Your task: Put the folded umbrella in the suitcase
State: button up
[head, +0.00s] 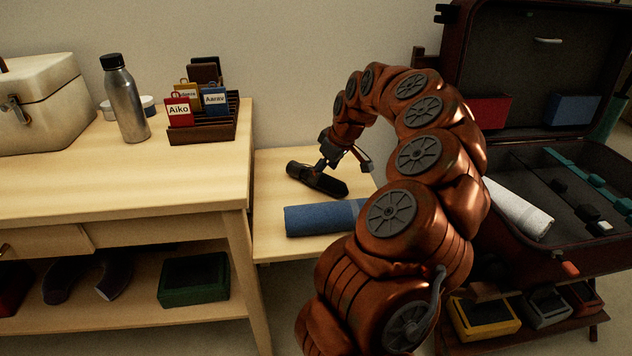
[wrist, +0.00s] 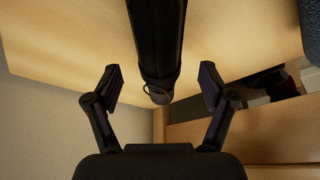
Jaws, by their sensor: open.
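The folded umbrella (head: 317,180) is black and lies on the low wooden table, behind a blue rolled cloth. In the wrist view the umbrella (wrist: 157,40) runs from the top edge down to a rounded end with a small loop. My gripper (head: 334,165) is at the umbrella in the head view. In the wrist view my gripper (wrist: 162,82) is open, with one finger on each side of the umbrella's end and a gap on both sides. The open suitcase (head: 488,243) stands at the right, its lid raised; my arm hides part of its left side.
The blue rolled cloth (head: 318,219) lies near the umbrella. A white roll (head: 520,208) lies in the suitcase's left part. A taller desk (head: 200,180) at the left carries a metal bottle (head: 124,103) and a tag rack (head: 222,130). Bins (head: 484,316) stand under the suitcase.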

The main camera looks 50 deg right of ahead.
jog(key=b+x, duration=0.1)
jog(key=x, duration=0.3)
jog(key=shift+w+r, duration=0.1)
jog(key=shift+w, duration=0.05)
grip_shut()
dwell(0.5)
jog(key=shift+r, duration=0.15)
